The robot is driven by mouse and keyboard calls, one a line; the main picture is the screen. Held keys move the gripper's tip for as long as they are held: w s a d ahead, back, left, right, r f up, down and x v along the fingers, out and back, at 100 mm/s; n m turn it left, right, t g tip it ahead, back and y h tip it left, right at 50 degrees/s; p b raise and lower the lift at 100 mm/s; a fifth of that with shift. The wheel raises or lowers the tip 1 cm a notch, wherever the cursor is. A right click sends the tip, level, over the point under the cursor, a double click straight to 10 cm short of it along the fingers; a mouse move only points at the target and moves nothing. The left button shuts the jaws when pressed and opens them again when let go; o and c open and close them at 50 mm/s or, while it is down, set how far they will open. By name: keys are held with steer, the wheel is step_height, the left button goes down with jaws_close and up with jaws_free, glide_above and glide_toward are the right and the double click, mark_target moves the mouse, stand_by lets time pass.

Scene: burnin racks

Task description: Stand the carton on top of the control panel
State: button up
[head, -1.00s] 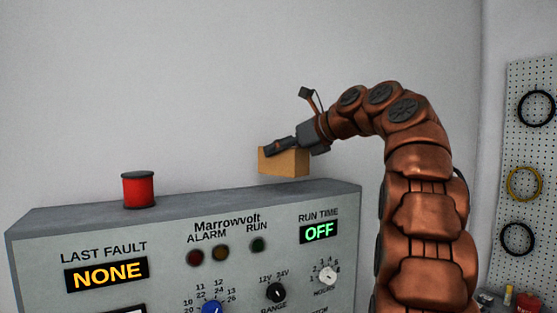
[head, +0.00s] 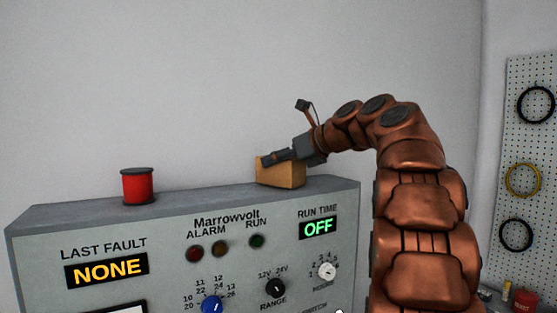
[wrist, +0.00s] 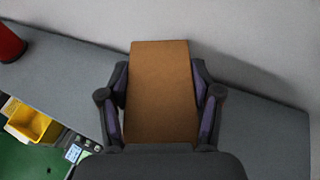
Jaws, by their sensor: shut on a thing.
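The carton (head: 281,173) is a small tan box at the top of the control panel (head: 330,191), right of its middle. It looks upright, with its lower edge at the panel's grey top; I cannot tell for sure whether it touches. My gripper (head: 275,158) reaches in from the right and is shut on the carton near its upper part. In the wrist view the carton (wrist: 162,95) lies between both fingers (wrist: 161,112), above the grey panel top (wrist: 255,130). The carton's far side is hidden.
A red cylinder with a dark cap (head: 138,186) stands on the panel top to the left, well apart from the carton. The wall (head: 200,80) rises close behind. A pegboard with cable loops (head: 530,160) hangs at the right. In the wrist view a yellow bin (wrist: 32,122) sits below.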

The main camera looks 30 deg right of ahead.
steer(key=shift+f, duration=0.15)
steer(key=o, duration=1.3)
steer(key=shift+s, duration=0.1)
steer(key=b+v, duration=0.1)
steer(key=v, duration=1.1)
steer(key=shift+a, duration=0.1)
steer(key=shift+a, duration=0.1)
